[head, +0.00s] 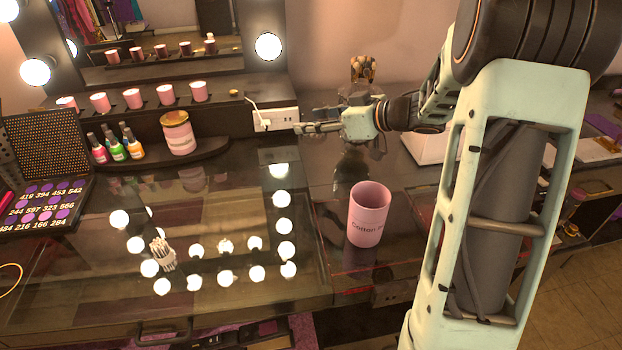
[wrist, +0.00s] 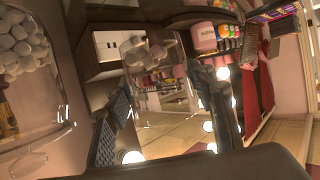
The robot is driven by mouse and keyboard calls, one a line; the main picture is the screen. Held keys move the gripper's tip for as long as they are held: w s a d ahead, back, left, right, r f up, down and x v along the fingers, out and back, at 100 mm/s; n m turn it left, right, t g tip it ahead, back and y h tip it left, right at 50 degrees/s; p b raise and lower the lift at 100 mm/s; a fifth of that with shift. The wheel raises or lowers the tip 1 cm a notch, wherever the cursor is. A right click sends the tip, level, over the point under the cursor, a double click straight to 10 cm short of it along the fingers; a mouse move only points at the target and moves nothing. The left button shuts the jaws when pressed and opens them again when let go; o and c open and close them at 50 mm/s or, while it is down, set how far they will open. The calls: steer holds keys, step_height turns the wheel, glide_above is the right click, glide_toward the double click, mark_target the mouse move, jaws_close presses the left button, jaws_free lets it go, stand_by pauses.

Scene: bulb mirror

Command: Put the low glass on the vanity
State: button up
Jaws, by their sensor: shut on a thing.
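My gripper (head: 312,122) reaches left above the back of the vanity (head: 90,225), in front of the white power outlet. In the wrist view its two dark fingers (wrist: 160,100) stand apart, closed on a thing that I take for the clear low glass. A pink cup (head: 369,215) with lettering stands upright to the right of the glass-topped part of the vanity, below my gripper in the head view.
A bundle of white sticks (head: 161,255) is among bulb reflections on the glass top. A pink jar (head: 179,133) and small bottles (head: 118,147) stand on the back-left shelf. A palette (head: 48,200) lies far left. The outlet (head: 276,119) is close to my fingers.

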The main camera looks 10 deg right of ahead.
steer(key=shift+w+f+b, duration=0.15)
steer(key=shift+f+b, duration=0.2)
steer(key=shift+f, duration=0.5)
step_height(320, 180, down, 10)
steer(key=shift+f+b, duration=0.1)
steer(key=shift+b, duration=0.55)
steer(key=o, duration=1.3)
steer(key=shift+c, duration=0.2)
steer(key=shift+d+r, duration=0.1)
steer(key=shift+r, duration=0.1)
steer(key=v, duration=1.2)
